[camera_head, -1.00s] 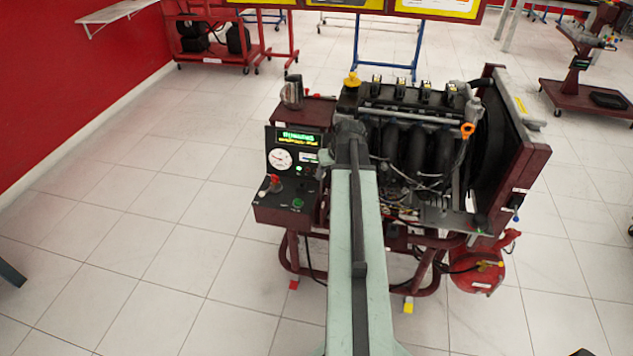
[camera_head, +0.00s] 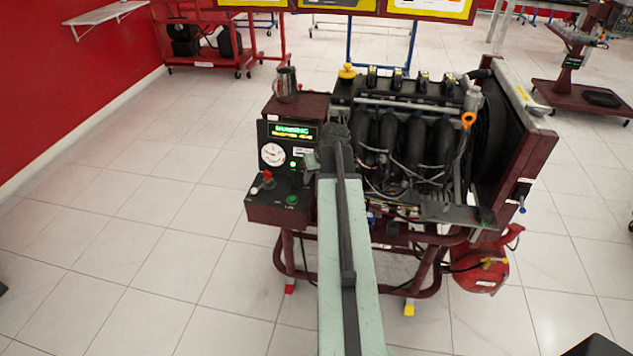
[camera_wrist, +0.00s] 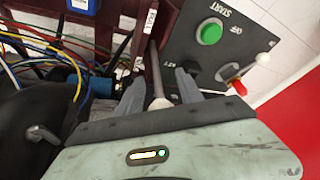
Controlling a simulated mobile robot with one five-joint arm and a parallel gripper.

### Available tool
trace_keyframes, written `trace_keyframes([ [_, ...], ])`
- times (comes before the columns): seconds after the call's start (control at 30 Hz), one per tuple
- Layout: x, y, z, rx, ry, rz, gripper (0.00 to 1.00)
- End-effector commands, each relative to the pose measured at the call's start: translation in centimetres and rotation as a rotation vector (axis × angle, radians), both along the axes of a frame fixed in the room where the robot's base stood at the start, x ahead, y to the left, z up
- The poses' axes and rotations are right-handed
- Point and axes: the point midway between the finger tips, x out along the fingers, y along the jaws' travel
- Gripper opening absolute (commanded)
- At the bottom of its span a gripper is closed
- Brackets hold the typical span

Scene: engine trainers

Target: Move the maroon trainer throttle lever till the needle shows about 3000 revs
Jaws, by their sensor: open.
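The maroon trainer (camera_head: 300,104) carries an engine and a dark control panel (camera_head: 272,206) on its left. A round white gauge (camera_head: 272,154) sits under a lit display; its needle reading is too small to tell. In the wrist view, a grey rod with a rounded end (camera_wrist: 158,101), apparently the throttle lever, stands between the two fingers of my gripper (camera_wrist: 161,80). The fingers are apart on either side of it; contact is not clear. In the head view, my gripper (camera_head: 311,160) is at the panel's right side, partly hidden by my arm.
A green start button (camera_wrist: 209,32) and a red-tipped switch (camera_wrist: 238,87) sit on the panel, right of the fingers. Loose wires (camera_wrist: 70,50) lie to the left. A metal jug (camera_head: 286,84) stands on the trainer's top. The tiled floor to the left is clear.

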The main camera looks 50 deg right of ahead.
Motion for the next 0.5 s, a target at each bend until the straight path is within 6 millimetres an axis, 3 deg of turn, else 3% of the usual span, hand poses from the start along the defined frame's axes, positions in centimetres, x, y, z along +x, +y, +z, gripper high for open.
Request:
trace_keyframes([
  [0.1, -0.04, -0.01, 0.15, 0.000, 0.000, 0.000, 0.41],
  [0.23, -0.06, -0.03, 0.14, 0.000, 0.000, -0.001, 0.05],
  [0.27, -0.06, -0.03, 0.15, 0.000, 0.000, -0.001, 0.00],
  [0.5, -0.09, -0.06, 0.14, 0.000, 0.000, -0.001, 0.00],
])
